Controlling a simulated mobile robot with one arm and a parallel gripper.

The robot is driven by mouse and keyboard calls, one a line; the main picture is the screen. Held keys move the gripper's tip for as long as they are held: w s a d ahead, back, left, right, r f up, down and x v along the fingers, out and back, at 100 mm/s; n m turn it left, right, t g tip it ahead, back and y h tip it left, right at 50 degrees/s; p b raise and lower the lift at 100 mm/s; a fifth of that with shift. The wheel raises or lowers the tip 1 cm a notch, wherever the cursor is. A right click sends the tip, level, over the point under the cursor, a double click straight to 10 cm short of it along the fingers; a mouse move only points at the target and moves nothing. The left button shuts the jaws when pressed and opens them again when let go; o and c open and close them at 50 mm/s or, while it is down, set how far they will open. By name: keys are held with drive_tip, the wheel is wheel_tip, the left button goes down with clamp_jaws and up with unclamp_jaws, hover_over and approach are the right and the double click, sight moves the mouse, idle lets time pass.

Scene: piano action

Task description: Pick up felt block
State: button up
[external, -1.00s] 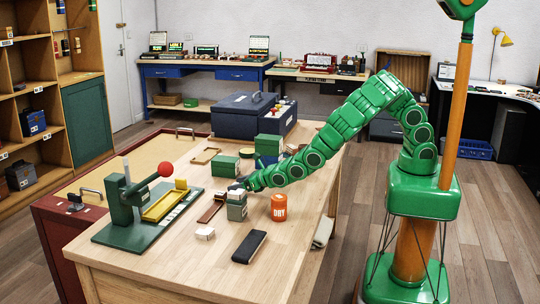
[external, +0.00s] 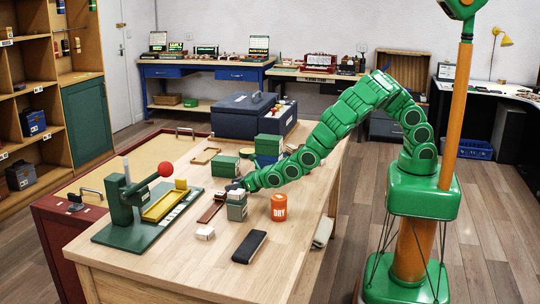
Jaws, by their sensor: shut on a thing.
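My gripper (external: 235,186) is low over the middle of the wooden workbench (external: 180,268), at the end of my green arm. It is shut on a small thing. Its dark fingertips are tiny here, and the held thing is too small and hidden to make out. A grey-green block with a paler top (external: 237,207) stands upright just in front of and below the fingertips. I cannot tell whether they touch it. I cannot say for certain which block is the felt block.
An orange jar (external: 279,207) stands right of the gripper. A dark bar (external: 249,247) and a small white block (external: 205,233) lie nearer the front. A green press with a red knob (external: 166,169) stands at left. Green boxes (external: 224,165) stand behind. The front bench corner is clear.

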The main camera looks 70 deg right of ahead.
drive_tip(key=shift+s+r, duration=0.1)
drive_tip(key=shift+r, duration=1.7)
drive_tip(key=shift+s+d+r, duration=0.3)
drive_tip(key=shift+s+r, duration=0.35)
drive_tip(key=shift+r, duration=0.15)
drive_tip(key=s+d+r, duration=0.4)
drive_tip(key=s+r, duration=0.3)
drive_tip(key=s, duration=0.4)
drive_tip(key=shift+s+d+r, duration=0.2)
drive_tip(key=shift+s+r, duration=0.1)
drive_tip(key=shift+r, duration=0.05)
